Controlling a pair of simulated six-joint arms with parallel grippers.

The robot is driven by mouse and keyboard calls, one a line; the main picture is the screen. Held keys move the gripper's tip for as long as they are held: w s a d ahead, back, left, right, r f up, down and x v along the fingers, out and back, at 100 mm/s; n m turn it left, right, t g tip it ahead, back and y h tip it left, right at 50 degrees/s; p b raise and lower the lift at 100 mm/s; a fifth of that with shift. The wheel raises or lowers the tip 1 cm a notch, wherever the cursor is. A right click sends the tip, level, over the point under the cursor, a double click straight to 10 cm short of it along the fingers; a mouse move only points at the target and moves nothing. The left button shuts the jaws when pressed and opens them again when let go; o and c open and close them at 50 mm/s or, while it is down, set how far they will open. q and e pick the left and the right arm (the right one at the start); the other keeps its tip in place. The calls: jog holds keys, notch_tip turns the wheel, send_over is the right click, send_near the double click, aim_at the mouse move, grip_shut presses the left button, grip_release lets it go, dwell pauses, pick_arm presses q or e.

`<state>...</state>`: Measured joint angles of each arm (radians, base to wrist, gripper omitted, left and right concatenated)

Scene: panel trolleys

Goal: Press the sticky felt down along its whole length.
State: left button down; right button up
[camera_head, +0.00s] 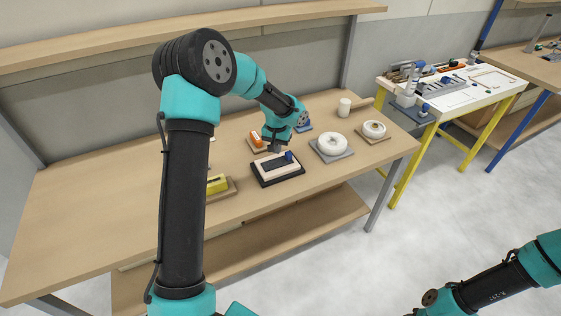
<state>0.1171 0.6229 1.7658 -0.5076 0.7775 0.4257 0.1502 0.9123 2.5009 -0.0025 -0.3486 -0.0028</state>
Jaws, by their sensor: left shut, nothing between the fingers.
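A dark tray (262,183) lies near the front of the wooden bench. A pale strip (271,168), which looks like the felt, lies along it. A small blue piece (289,156) stands at the strip's right end. My left gripper (275,148) points down just behind and above the strip, shut and empty. I cannot tell whether its tips touch anything, and at this size I cannot tell how flat the strip lies. My right arm enters at the lower right, away from the bench; its gripper is out of the picture.
A yellow block (217,184) is left of the tray. The bench's left part (90,220) is clear.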

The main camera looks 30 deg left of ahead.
aim_at(277, 162)
pick_arm(q)
jog(key=shift+f, duration=1.3)
jog(key=shift+f, duration=0.35)
jog(key=shift+f, duration=0.65)
jog(key=shift+f, duration=0.3)
jog(key=shift+f, duration=0.15)
dwell(0.4)
jog(key=shift+r, duration=1.55)
